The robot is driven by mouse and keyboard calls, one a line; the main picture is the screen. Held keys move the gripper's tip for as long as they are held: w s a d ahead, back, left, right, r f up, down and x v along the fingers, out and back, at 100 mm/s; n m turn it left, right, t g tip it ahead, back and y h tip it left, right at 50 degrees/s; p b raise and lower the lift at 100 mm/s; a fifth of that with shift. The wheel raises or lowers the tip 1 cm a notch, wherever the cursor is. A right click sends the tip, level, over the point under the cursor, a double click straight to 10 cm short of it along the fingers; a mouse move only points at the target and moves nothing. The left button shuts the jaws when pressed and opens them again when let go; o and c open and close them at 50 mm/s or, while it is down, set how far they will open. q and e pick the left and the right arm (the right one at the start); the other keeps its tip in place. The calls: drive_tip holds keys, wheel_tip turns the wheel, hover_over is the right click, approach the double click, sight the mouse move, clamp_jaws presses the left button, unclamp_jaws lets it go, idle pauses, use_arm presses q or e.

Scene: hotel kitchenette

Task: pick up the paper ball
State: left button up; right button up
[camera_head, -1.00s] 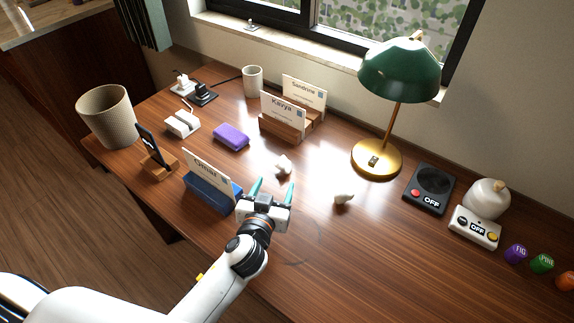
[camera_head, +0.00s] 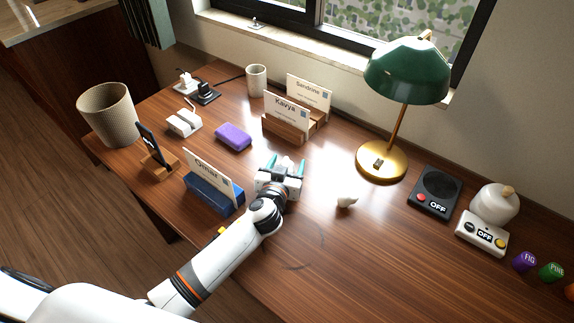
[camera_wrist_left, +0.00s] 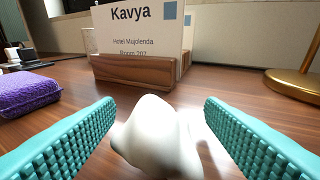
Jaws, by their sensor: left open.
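A white crumpled paper ball (camera_wrist_left: 157,136) lies on the desk, between the teal fingers of my left gripper (camera_wrist_left: 160,130) in the left wrist view. The fingers are apart, with one on each side of it and a gap showing at the right. In the head view my left gripper (camera_head: 287,166) reaches over the middle of the desk, and this ball is mostly hidden by it. A second white crumpled piece (camera_head: 347,201) lies on the desk to the right of the gripper. My right gripper is not in view.
The Kavya card holder (camera_head: 287,128) stands just beyond the gripper, and the blue Omar holder (camera_head: 213,193) is to its left. A purple block (camera_head: 233,137) lies at the left. A green lamp with a gold base (camera_head: 382,163) stands at the right.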

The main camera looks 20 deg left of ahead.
use_arm(q)
drive_tip(key=shift+w+f, duration=0.25)
drive_tip(key=shift+w, duration=0.7)
drive_tip(key=shift+s, duration=0.1)
drive_tip(key=shift+c, duration=0.4)
drive_tip(key=c, duration=1)
